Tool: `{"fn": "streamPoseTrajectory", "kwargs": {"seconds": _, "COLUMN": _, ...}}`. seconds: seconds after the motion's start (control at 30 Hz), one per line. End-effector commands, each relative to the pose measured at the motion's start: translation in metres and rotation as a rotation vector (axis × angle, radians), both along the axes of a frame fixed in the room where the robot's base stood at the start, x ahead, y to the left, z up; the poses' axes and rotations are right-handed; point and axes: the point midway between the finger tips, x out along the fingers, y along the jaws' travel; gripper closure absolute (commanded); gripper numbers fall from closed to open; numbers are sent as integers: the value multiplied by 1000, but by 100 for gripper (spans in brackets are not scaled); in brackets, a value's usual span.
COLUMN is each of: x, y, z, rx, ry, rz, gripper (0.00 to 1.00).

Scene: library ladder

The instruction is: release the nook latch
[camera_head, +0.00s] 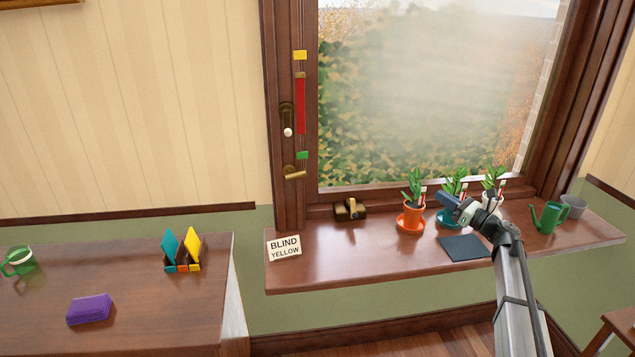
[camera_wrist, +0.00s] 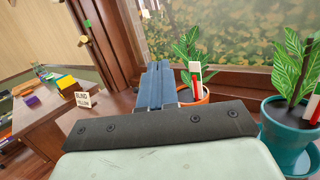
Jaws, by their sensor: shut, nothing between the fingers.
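I cannot tell for sure which fitting is the nook latch. A brass lever handle (camera_head: 294,173) is low on the left window frame. A brass plate with a white-tipped knob (camera_head: 287,130) is above it. A brass block fitting (camera_head: 350,209) sits on the sill at the foot of the window. My gripper (camera_head: 443,198) has blue fingers and is over the sill among the potted plants, right of and apart from all these fittings. In the wrist view its fingers (camera_wrist: 155,85) are together and hold nothing. The block fitting is not visible there, perhaps hidden behind the fingers.
Plants in orange (camera_head: 411,221), teal (camera_head: 448,217) and white pots stand close around my gripper. A dark mat (camera_head: 464,248), a green watering can (camera_head: 548,217) and a "BLIND YELLOW" card (camera_head: 284,248) are on the sill. A red strip (camera_head: 300,104) has yellow and green markers. The sill's left-middle is clear.

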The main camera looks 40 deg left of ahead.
Motion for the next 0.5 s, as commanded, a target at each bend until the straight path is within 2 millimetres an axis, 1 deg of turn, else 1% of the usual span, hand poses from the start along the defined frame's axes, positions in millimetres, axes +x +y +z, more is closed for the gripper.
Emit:
{"fn": "streamPoseTrajectory", "kwargs": {"seconds": 0.03, "x": 1, "y": 27, "z": 8, "rx": 29, "ry": 17, "rz": 61, "gripper": 100}}
{"fn": "streamPoseTrajectory", "kwargs": {"seconds": 0.13, "x": -11, "y": 72, "z": 24, "rx": 83, "ry": 54, "rz": 182, "gripper": 100}}
{"fn": "streamPoseTrajectory", "kwargs": {"seconds": 0.23, "x": -27, "y": 115, "z": 33, "rx": 124, "ry": 88, "rz": 306, "gripper": 100}}
{"fn": "streamPoseTrajectory", "kwargs": {"seconds": 0.33, "x": -47, "y": 156, "z": 34, "rx": 148, "ry": 114, "rz": 430, "gripper": 100}}
{"fn": "streamPoseTrajectory", "kwargs": {"seconds": 0.4, "x": -63, "y": 183, "z": 30, "rx": 157, "ry": 130, "rz": 515, "gripper": 100}}
{"fn": "streamPoseTrajectory", "kwargs": {"seconds": 0.5, "x": -85, "y": 215, "z": 20, "rx": 160, "ry": 144, "rz": 622, "gripper": 100}}
